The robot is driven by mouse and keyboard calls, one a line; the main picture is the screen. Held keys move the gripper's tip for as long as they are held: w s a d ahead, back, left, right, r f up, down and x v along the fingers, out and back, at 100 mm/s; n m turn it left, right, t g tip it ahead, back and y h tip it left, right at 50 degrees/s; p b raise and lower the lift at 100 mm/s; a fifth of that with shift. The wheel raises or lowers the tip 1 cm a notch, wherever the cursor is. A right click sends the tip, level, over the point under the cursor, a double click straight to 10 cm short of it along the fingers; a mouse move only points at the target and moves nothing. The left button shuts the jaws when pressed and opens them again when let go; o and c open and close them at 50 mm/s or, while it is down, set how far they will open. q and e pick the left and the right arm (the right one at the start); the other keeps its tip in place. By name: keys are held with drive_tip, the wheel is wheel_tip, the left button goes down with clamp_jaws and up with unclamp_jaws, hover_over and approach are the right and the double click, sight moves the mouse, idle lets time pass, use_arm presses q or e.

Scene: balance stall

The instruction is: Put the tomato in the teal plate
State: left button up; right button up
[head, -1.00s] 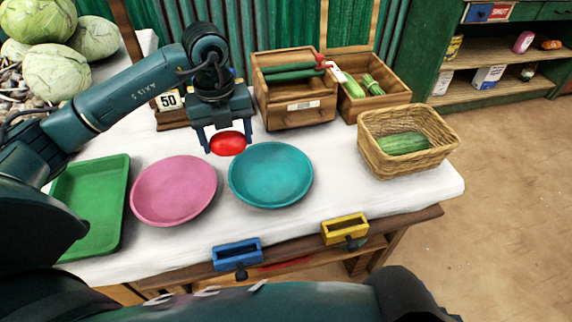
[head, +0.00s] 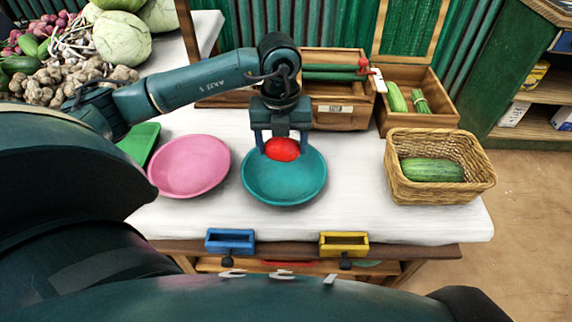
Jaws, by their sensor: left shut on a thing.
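A red tomato (head: 283,149) is held between the fingers of my left gripper (head: 283,147), which points down. The gripper and tomato are over the far part of the teal plate (head: 285,190), in line with its back rim. I cannot tell the exact height of the tomato above the plate. The teal plate is otherwise empty and lies on the white cloth-covered table (head: 350,205). My right gripper is not in view.
An empty pink plate (head: 190,167) lies left of the teal one, with a green tray (head: 139,142) beyond. A wicker basket (head: 437,190) with a cucumber stands right. Wooden crates (head: 340,108) stand behind. Blue (head: 230,241) and yellow (head: 344,243) boxes are at the front edge.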

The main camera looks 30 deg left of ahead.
sight(281, 156)
use_arm(q)
wheel_tip(281, 156, down, 4)
drive_tip(key=shift+f, duration=0.1)
wheel_tip(281, 156, down, 2)
drive_tip(key=shift+f, duration=0.35)
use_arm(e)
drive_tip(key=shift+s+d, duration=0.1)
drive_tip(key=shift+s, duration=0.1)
use_arm(q)
drive_tip(key=shift+b, duration=0.3)
drive_tip(key=shift+f, duration=0.25)
drive_tip(key=o, duration=1)
drive_tip(key=shift+r, duration=0.1)
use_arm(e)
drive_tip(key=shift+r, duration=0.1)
